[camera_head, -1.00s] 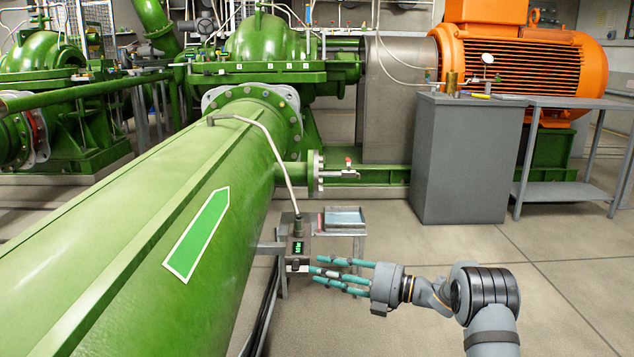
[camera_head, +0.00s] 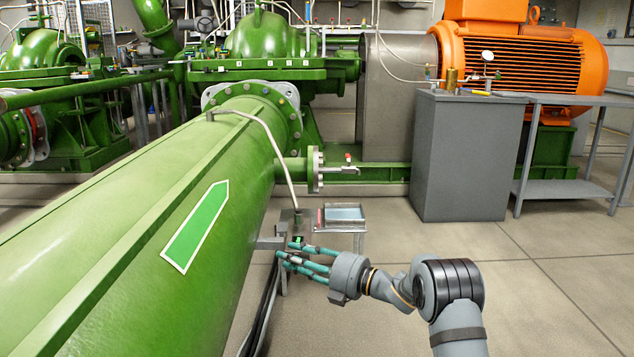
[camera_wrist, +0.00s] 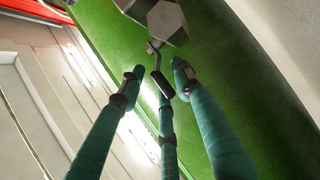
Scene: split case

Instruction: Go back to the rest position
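My gripper (camera_head: 292,256) has three teal fingers and extends left from my grey arm, near the small instrument stand beside the big green pipe. In the wrist view my gripper (camera_wrist: 160,78) has its fingertips apart, with nothing clearly held between them. A dark piece on a thin metal rod (camera_wrist: 154,50) shows around the fingertips; I cannot tell whether it touches them. Grey faceted metal parts (camera_wrist: 162,20) show above it. In the head view the fingers partly cover the instrument's small green display.
The green pipe (camera_head: 130,240) with an arrow sign fills the left. A small tray (camera_head: 343,216) sits beside the instrument. A grey cabinet (camera_head: 465,160) and a metal side table (camera_head: 560,189) stand at the right. Dark cables run below the instrument. The floor at lower right is open.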

